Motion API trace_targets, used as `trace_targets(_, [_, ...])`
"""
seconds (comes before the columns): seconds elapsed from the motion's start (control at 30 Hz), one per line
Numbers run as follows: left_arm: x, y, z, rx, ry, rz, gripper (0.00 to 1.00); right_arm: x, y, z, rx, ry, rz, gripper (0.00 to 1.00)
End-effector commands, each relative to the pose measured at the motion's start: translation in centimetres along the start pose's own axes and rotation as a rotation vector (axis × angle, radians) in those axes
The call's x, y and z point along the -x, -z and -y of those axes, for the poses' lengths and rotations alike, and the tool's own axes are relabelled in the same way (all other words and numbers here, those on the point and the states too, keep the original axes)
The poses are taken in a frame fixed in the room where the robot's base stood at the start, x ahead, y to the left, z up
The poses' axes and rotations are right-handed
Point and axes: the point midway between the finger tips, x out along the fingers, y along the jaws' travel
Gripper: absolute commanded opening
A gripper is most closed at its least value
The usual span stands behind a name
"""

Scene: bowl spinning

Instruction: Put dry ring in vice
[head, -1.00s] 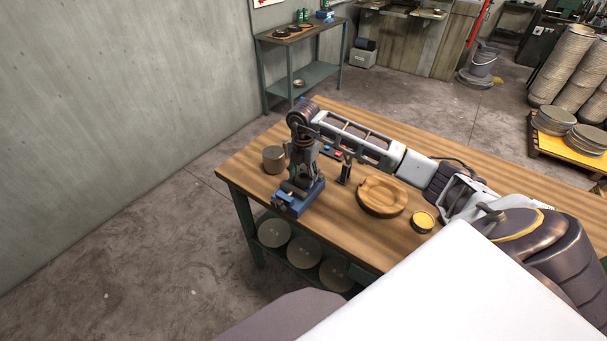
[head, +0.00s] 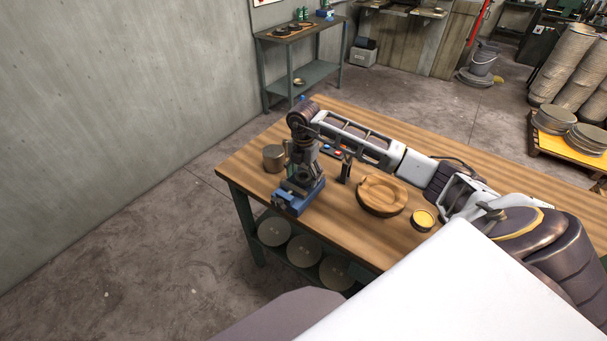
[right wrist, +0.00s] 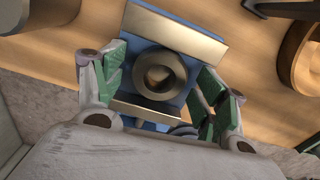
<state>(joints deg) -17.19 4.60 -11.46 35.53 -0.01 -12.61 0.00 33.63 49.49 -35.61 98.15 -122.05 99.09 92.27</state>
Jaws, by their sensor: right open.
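The blue vice (head: 297,197) stands at the near left edge of the table. In the right wrist view the vice (right wrist: 188,23) shows two pale metal jaw plates. The dull metal ring (right wrist: 160,74) lies between these plates with its hole facing up at the camera. I cannot tell whether the jaws press on it. My right gripper (head: 303,160) points down over the vice. Its green-padded fingers are open, one on each side of the ring and apart from it. My left gripper is not in view.
A metal canister (head: 274,160) stands left of the vice. A black stand (head: 345,170), a round wooden piece (head: 382,193) and a tin with yellow content (head: 423,220) are to its right.

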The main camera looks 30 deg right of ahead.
Motion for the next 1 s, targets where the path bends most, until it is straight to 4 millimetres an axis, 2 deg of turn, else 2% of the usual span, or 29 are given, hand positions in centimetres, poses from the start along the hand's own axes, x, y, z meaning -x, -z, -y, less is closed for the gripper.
trace_targets(0.17, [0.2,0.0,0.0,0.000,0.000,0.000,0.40,0.4,0.0,0.0,0.000,0.000,0.000,0.72])
trace_targets(0.37, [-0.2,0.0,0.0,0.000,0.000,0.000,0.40,2.1,-0.1,-0.1,0.000,-0.002,0.002,0.72])
trace_targets(1.0, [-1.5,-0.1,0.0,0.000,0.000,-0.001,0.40,10.3,0.0,-0.1,0.000,-0.002,0.001,0.72])
